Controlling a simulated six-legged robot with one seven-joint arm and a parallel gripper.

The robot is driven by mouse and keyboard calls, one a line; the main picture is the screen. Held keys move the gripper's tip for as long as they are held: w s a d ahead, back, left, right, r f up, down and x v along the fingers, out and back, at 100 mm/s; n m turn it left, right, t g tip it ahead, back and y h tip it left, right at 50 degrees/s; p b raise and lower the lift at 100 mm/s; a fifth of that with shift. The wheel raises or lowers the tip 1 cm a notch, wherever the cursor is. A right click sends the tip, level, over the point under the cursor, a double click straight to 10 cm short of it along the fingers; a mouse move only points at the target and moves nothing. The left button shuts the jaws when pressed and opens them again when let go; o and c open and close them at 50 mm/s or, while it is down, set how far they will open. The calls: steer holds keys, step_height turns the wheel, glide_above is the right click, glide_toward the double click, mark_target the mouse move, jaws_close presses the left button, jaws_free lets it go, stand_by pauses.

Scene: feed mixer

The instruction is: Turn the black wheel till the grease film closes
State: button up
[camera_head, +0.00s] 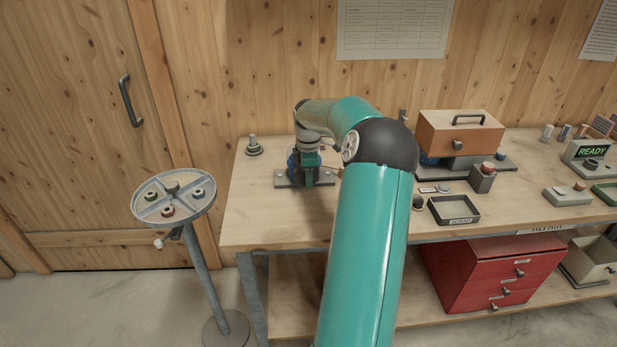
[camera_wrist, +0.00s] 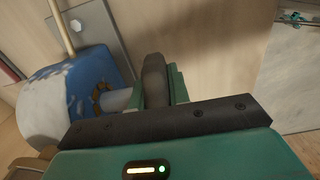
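A blue and grey bearing unit (camera_head: 292,162) sits on a metal plate at the left of the bench. It fills the left of the wrist view (camera_wrist: 85,85), with a grey shaft and a brown ring pointing right. A dark rounded disc, seen nearly edge-on at the shaft's end, looks like the black wheel (camera_wrist: 155,80). My gripper (camera_head: 306,172) is down at the unit, its teal finger (camera_wrist: 178,85) right beside the disc. The wheel overlaps the fingers, so I cannot tell whether they grip it. I cannot make out the grease film.
A round divided tray (camera_head: 147,207) on a stand is left of the bench. A wooden box with a handle (camera_head: 458,133), a black tray (camera_head: 435,209) and a READY display (camera_head: 592,151) stand to the right. A bolt-like post (camera_head: 253,146) stands at the back left.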

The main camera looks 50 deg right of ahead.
jaws_close()
steer(key=shift+w+a+r+g+h, duration=0.1)
steer(key=shift+r+g+h, duration=0.1)
steer(key=shift+g+h, duration=0.75)
steer(key=g+h, duration=0.3)
steer(key=g, duration=0.1)
steer(key=shift+r+h, duration=0.15)
steer(key=shift+h, duration=0.1)
steer(key=g+h, duration=0.1)
steer(key=g, duration=0.1)
steer(key=g+h, duration=0.1)
steer(key=h, duration=0.1)
steer(key=shift+r+g, duration=0.2)
steer(key=shift+g, duration=0.15)
steer(key=shift+r+g+h, duration=0.15)
steer(key=shift+g+h, duration=1.25)
steer(key=shift+g, duration=0.3)
